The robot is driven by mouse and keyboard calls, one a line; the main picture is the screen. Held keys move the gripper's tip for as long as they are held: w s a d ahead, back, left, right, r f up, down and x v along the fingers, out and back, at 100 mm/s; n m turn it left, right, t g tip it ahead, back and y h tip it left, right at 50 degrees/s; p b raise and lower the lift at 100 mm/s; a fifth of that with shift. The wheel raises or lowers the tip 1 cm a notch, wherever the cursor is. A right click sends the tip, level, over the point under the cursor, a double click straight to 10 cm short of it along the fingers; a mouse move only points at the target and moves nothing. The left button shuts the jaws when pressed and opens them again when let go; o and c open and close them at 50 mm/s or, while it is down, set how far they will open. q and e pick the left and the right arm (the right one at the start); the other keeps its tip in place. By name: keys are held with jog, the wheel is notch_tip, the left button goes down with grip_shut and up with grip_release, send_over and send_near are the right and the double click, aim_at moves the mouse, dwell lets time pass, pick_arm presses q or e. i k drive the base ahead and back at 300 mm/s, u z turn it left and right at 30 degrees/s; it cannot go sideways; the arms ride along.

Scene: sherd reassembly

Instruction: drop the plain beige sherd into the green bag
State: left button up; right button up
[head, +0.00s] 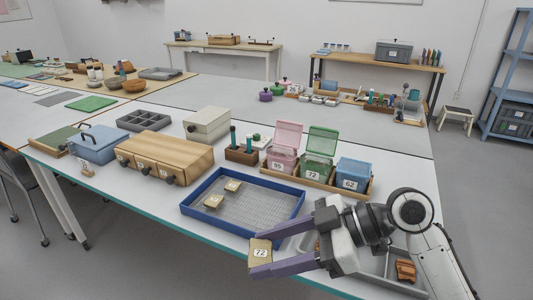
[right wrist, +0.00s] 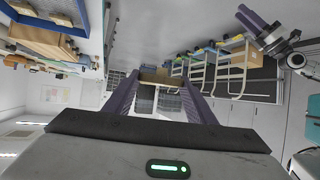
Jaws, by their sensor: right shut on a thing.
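My right gripper (head: 262,254) is shut on a plain beige sherd (head: 260,246) with a "72" label, held above the table's front edge. In the right wrist view the sherd (right wrist: 156,74) sits between the purple fingertips. The green bag (head: 317,168), box-like and also labelled "72", stands with its flap up, behind and to the right of the sherd, in a wooden holder between a pink bag (head: 282,161) labelled "95" and a blue bag (head: 353,175) labelled "62". My left gripper (right wrist: 252,20) shows only in the right wrist view; its opening is unclear.
A blue-rimmed tray (head: 196,209) holds two beige labelled pieces (head: 232,186). A grey divided tray (head: 371,280) with brown pieces (head: 405,270) lies under my right arm. A wooden drawer box (head: 165,154) and a rack with teal-topped tools (head: 241,154) stand behind.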

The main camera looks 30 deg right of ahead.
aim_at(311, 178)
jog(key=u, duration=0.05)
jog(key=i, duration=0.7)
jog(key=z, duration=0.85)
jog(key=i, duration=0.45)
jog(key=z, duration=0.55)
